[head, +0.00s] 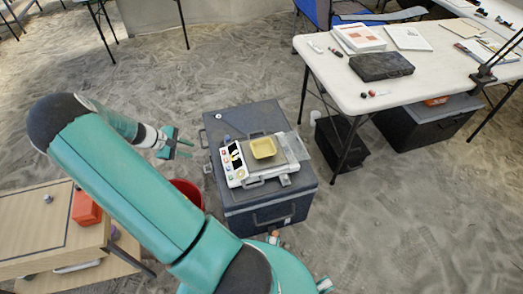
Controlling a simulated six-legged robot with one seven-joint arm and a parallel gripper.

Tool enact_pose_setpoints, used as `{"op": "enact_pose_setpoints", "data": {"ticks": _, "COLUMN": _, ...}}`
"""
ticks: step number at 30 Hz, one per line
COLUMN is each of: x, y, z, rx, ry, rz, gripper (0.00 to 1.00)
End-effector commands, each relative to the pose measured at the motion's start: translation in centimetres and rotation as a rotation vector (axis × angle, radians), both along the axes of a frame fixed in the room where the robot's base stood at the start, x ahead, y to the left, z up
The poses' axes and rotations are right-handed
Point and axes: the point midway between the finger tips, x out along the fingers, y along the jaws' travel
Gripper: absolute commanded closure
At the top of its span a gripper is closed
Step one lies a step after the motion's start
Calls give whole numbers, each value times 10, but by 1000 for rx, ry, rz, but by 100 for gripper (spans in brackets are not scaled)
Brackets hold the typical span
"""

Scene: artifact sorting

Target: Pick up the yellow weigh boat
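The yellow weigh boat (263,147) is a small, shallow square dish. It sits on the plate of a white and grey scale-like device (238,170) with a control panel. The device stands on top of a dark grey lidded case (262,212) on the sandy floor. My gripper (184,149) is to the left of the case, apart from the weigh boat. Its two teal fingers are spread with a gap between them, and nothing shows in it.
A red bucket (188,192) stands left of the case, partly behind my arm. A wooden table (40,232) with an orange box (86,208) is at lower left. A white table (425,88) with books and a black case (381,66) is at upper right. Sand at lower right is clear.

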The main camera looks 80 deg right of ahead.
Motion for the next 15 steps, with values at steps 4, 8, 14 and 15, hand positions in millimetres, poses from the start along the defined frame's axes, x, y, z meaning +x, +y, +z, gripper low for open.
{"op": "enact_pose_setpoints", "data": {"ticks": 4, "x": -39, "y": -42, "z": -52, "rx": -21, "ry": 166, "rz": 40, "gripper": 72}}
{"op": "enact_pose_setpoints", "data": {"ticks": 8, "x": -74, "y": -74, "z": -92, "rx": -31, "ry": 306, "rz": 87, "gripper": 72}}
{"op": "enact_pose_setpoints", "data": {"ticks": 14, "x": -120, "y": -105, "z": -139, "rx": -28, "ry": 479, "rz": 160, "gripper": 72}}
{"op": "enact_pose_setpoints", "data": {"ticks": 15, "x": -126, "y": -109, "z": -144, "rx": -26, "ry": 501, "rz": 169, "gripper": 72}}
